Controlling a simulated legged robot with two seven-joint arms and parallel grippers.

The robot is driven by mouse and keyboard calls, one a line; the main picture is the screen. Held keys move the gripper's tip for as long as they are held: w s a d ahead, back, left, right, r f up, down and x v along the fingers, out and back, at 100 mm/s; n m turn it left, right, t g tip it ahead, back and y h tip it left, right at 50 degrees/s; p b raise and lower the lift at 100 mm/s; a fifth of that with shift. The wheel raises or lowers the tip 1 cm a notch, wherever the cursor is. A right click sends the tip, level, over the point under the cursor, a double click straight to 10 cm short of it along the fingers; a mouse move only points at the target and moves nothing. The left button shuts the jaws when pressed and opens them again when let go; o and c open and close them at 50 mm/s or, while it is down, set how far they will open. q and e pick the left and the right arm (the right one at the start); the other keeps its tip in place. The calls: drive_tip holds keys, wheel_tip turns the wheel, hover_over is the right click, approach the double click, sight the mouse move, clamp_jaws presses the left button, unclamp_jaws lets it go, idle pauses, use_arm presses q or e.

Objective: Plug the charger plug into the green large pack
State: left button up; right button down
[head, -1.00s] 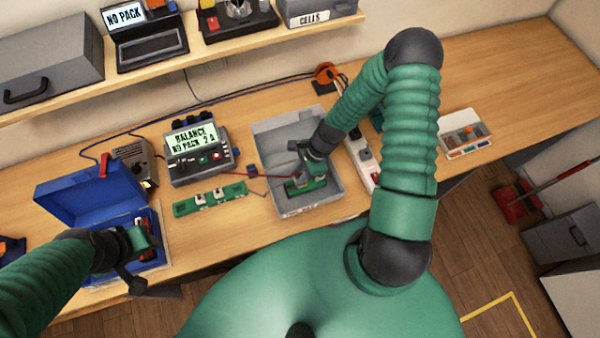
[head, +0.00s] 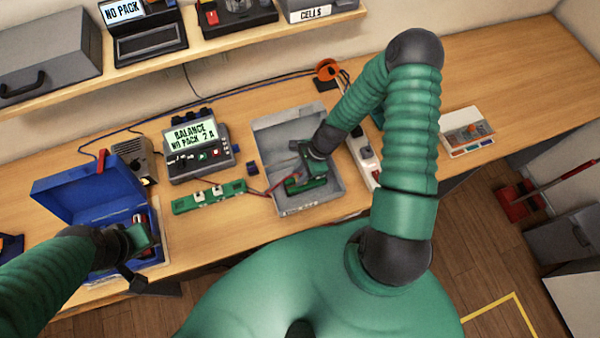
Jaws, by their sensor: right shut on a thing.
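My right gripper (head: 306,183) is inside the grey tray (head: 333,203), low over its floor. A red lead (head: 268,188) runs from near the charger (head: 199,148) to this gripper, which is shut on the lead's end. The charger plug there is hidden by the fingers. Green shows at the gripper, but I cannot tell what is finger and what is the green large pack. My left gripper (head: 142,252) is at the front of the open blue case (head: 70,203); its jaws are too small and dark to read. The charger's screen reads "BALANCE NO PACK 2 A".
A green strip (head: 209,196) lies on the bench left of the tray. A small dark blue piece (head: 252,168) sits beside the tray. A white power strip (head: 363,152) and a parts box (head: 467,132) are to the right. The far right bench is clear.

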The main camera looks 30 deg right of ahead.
drive_tip(key=shift+f, duration=0.4)
drive_tip(key=c, duration=1.1)
unclamp_jaws()
drive_tip(key=shift+o, duration=0.2)
drive_tip(key=b+v, duration=0.3)
drive_tip(key=v, duration=1.4)
drive_tip(key=shift+d+f, duration=0.1)
drive_tip(key=shift+d, duration=0.05)
